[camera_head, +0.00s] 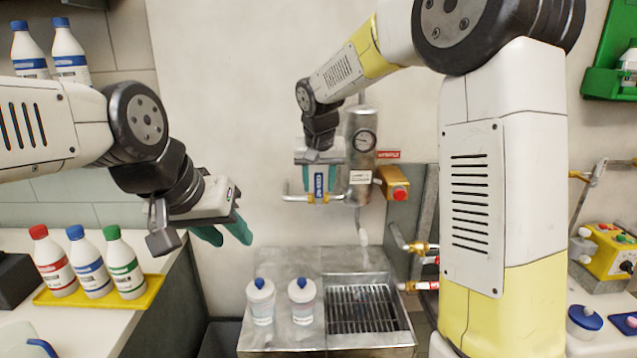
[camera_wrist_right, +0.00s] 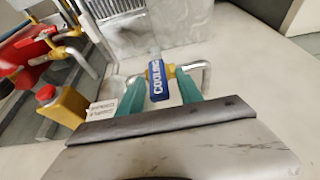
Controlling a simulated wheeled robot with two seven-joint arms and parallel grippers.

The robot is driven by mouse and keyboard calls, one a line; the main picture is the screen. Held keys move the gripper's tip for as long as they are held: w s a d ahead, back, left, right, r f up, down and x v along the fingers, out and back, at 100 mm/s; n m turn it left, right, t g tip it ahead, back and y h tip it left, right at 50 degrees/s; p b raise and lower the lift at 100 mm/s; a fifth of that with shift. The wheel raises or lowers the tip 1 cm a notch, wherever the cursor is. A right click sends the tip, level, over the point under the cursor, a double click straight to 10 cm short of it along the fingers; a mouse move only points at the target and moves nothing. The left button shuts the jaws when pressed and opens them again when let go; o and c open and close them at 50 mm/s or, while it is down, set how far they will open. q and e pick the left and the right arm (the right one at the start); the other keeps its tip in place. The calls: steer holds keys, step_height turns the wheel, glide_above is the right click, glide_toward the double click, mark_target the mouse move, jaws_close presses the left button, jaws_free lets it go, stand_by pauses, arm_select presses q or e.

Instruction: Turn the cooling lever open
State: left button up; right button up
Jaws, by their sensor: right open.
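The cooling lever (camera_head: 319,185) has a blue handle on a brass valve in the pipe on the back wall. In the right wrist view the blue handle (camera_wrist_right: 156,80) reads "COOLING" and points away from the wrist, across the pipe. My right gripper (camera_head: 320,178) is at the lever, with its teal fingers on either side of the handle. In the wrist view my right gripper (camera_wrist_right: 160,92) is open, with gaps visible beside the handle. My left gripper (camera_head: 230,238) hangs empty above the left counter's edge, its teal fingers apart.
A steel cylinder with a gauge (camera_head: 361,150) stands right of the lever. A yellow box with a red button (camera_head: 393,186) is beside it. Two white bottles (camera_head: 261,302) stand on the steel bench next to a drain grate (camera_head: 364,308). A yellow tray (camera_head: 98,292) holds bottles at left.

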jaws_close()
stand_by(1.3)
